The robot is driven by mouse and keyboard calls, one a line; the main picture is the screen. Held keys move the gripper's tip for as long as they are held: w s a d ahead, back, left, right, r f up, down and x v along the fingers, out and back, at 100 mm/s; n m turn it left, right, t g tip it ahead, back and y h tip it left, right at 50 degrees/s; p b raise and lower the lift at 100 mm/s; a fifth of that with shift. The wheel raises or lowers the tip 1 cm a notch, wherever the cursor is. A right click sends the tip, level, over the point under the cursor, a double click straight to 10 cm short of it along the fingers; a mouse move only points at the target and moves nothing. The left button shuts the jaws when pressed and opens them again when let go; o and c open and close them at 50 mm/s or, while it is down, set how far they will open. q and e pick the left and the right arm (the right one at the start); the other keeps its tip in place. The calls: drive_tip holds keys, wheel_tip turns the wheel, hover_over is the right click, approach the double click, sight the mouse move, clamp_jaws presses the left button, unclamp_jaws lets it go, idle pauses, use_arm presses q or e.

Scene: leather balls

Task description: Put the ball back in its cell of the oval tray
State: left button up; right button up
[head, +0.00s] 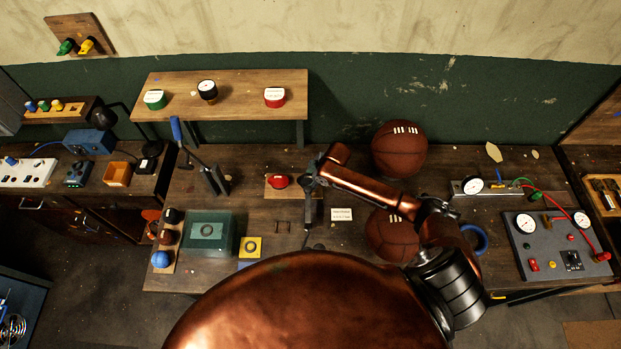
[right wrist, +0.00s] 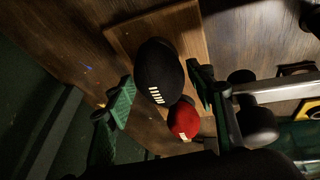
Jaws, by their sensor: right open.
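In the right wrist view a black ball (right wrist: 158,68) with a row of pale marks lies on a wooden board (right wrist: 197,42). A smaller red ball (right wrist: 184,120) with pale marks lies beside it. My right gripper (right wrist: 161,88) is open, its green fingertips on either side of the black ball, and I cannot tell if they touch it. In the head view my right gripper (head: 312,182) is over the right side of the board (head: 288,191), and the red ball (head: 277,181) shows at its left. The black ball is hidden there. I cannot make out an oval tray. My left gripper does not show.
Two large brown leather balls, a rear one (head: 399,160) and a front one (head: 390,238), stand on the bench right of the gripper; my arm partly covers the front one. A teal box (head: 208,232) is left. A gauge panel (head: 558,245) is right. A raised shelf (head: 240,82) stands behind.

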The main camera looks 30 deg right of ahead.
drive_tip(key=shift+r, duration=0.3)
drive_tip(key=v, duration=1.1)
drive_tip(key=shift+d+r+b, duration=0.2)
drive_tip(key=shift+r+b, duration=0.15)
drive_tip(key=shift+r, duration=0.05)
drive_tip(key=shift+s, duration=0.1)
idle(0.4)
